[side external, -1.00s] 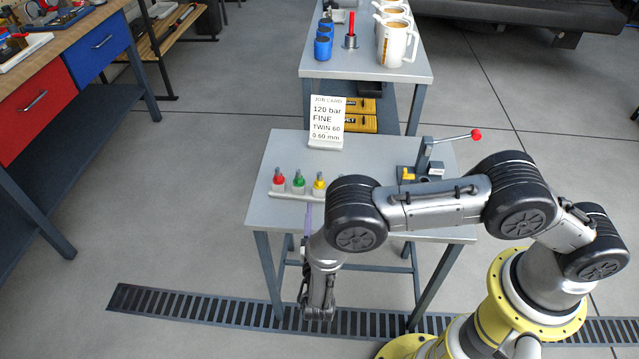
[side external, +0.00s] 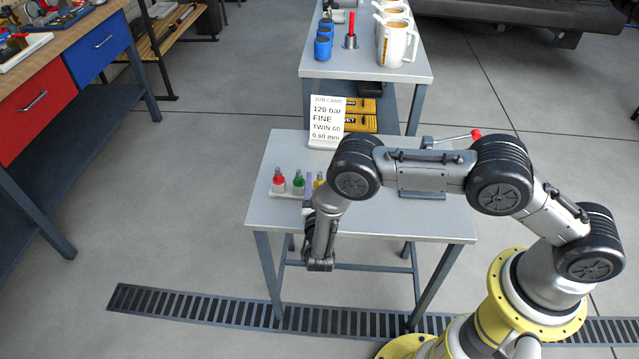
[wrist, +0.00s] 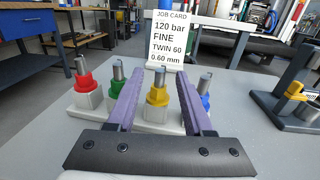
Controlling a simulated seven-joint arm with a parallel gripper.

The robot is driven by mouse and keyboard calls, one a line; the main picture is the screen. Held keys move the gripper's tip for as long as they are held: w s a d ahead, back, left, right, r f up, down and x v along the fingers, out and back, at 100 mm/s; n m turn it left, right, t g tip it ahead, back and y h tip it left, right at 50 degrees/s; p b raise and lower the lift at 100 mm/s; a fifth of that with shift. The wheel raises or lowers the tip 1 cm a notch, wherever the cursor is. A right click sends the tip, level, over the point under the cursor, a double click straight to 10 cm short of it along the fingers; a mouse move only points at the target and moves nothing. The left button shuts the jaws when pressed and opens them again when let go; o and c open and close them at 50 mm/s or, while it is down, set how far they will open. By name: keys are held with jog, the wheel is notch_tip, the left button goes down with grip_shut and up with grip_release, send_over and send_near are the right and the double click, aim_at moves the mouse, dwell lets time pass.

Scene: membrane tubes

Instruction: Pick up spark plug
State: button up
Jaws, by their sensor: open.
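Several metal-tipped pieces that look like plugs or nozzles stand upright in a row on a white rack (wrist: 88,104): red (wrist: 84,80), green (wrist: 117,80), yellow (wrist: 157,97) and blue (wrist: 204,94). I cannot tell which one is the spark plug. My gripper (wrist: 160,80) is open, its two purple fingers pointing towards the row. In the wrist view the yellow piece appears between the fingers; I cannot tell whether it is physically between them. The blue piece is partly behind the right finger. In the side external view my arm hides the row's right end.
A job card (wrist: 172,38) stands behind the row on the grey table (side external: 400,218). A lever fixture (wrist: 300,95) with a yellow part is on the right. Another table (side external: 362,72) with mugs and blue cans stands behind.

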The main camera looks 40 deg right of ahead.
jog(key=shift+x, duration=1.05)
grip_shut()
